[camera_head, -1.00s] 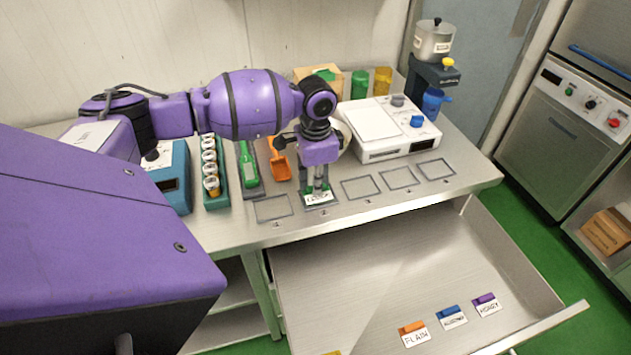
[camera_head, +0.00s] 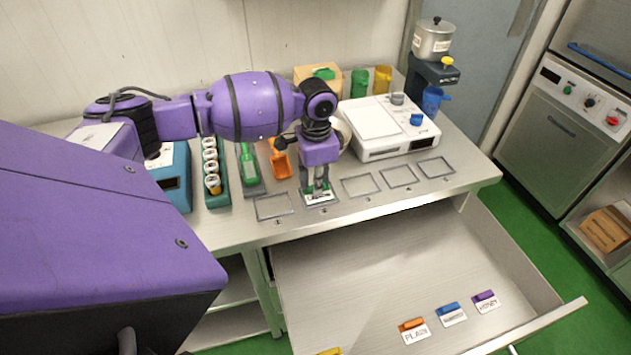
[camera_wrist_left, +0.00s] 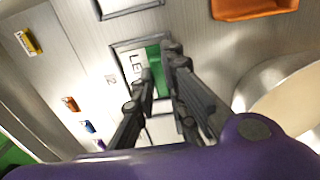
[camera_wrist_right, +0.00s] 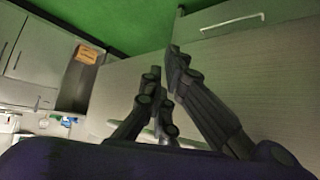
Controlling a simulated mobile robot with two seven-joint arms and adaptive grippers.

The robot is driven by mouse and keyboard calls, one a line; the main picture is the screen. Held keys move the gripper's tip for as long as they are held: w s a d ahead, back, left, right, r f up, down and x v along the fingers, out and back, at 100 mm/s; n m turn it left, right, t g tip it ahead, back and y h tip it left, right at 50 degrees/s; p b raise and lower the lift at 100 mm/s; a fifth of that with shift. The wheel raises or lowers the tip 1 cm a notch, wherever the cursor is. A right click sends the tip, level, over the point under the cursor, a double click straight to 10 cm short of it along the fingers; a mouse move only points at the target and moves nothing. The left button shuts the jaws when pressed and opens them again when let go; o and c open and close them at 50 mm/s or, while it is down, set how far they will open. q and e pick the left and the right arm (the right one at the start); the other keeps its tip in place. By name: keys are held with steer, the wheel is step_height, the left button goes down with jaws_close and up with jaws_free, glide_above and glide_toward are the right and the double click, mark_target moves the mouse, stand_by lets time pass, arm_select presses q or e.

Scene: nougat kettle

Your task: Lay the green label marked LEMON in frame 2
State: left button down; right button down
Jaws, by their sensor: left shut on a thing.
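The green label (camera_wrist_left: 154,68), white with a green grip bar, is in my left gripper (camera_wrist_left: 162,62). The letters "LE" show in the left wrist view; the rest is hidden by the fingers. Frame 2 (camera_wrist_left: 116,50), a thin grey outline with a "2" beside it, surrounds the label in that view. In the head view the label (camera_head: 319,197) appears within the outline, at or just above the worktop; I cannot tell whether it touches. My left gripper (camera_head: 319,183) points down over it. My right gripper (camera_wrist_right: 163,70) appears shut and empty, away from the worktop.
Empty frames lie on either side, one to the left (camera_head: 274,219) and several to the right. An orange scoop (camera_head: 280,170) and a white scale (camera_head: 385,148) stand behind. The open drawer (camera_head: 360,290) in front holds orange, blue, purple and yellow labels.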

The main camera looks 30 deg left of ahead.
arm_select(q)
steer(key=c, duration=1.7)
jaws_free()
steer(key=shift+o, duration=0.2)
steer(key=o, duration=0.5)
steer(key=shift+o, duration=0.2)
steer(key=shift+r, duration=0.1)
